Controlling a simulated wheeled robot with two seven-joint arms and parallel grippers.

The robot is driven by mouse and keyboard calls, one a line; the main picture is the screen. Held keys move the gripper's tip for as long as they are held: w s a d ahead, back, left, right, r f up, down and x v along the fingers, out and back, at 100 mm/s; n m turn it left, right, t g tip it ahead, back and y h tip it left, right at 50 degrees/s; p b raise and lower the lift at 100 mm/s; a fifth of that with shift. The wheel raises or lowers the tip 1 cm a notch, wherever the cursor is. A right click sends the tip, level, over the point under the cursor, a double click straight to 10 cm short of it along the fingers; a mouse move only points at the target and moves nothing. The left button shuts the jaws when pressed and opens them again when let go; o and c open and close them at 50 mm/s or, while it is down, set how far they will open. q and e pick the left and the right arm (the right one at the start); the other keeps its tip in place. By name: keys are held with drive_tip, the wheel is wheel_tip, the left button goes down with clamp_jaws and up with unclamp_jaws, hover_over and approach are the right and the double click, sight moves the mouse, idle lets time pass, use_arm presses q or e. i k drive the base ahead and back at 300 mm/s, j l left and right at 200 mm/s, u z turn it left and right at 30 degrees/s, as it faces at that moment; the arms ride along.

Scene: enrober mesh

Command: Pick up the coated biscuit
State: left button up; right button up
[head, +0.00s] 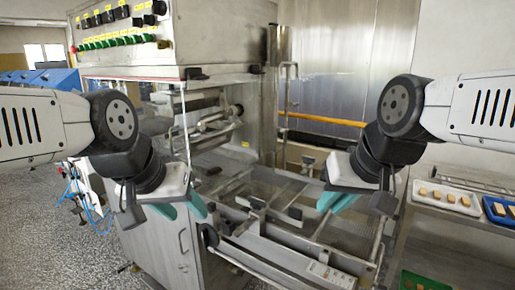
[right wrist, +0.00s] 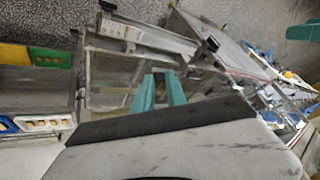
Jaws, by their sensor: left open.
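I cannot make out a coated biscuit with certainty in either view. The enrober (head: 215,40) stands in the middle of the head view, with its open mesh and rail frame (head: 283,196) at the front. Small dark pieces on that frame are too unclear to name. My right gripper (head: 338,203) is over the frame's right side. In the right wrist view, its teal fingers (right wrist: 159,90) show a narrow gap with nothing between them.
At the right, a metal table holds a white tray (head: 474,211) and a blue tray (head: 487,200), both with pale biscuits. A green tray (head: 425,283) lies on a lower level; it also shows in the right wrist view (right wrist: 66,58). Rails and a front bar surround the frame.

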sight(217, 170)
drive_tip(key=i+j+z, duration=0.3)
drive_tip(key=j+z, duration=0.25)
drive_tip(key=j, duration=0.2)
drive_tip(key=i+j+z, duration=0.3)
drive_tip(key=j, duration=0.15)
drive_tip(key=j+z, duration=0.3)
drive_tip(key=j+u, duration=0.1)
drive_tip(key=u, duration=1.5)
drive_tip(key=z, duration=0.65)
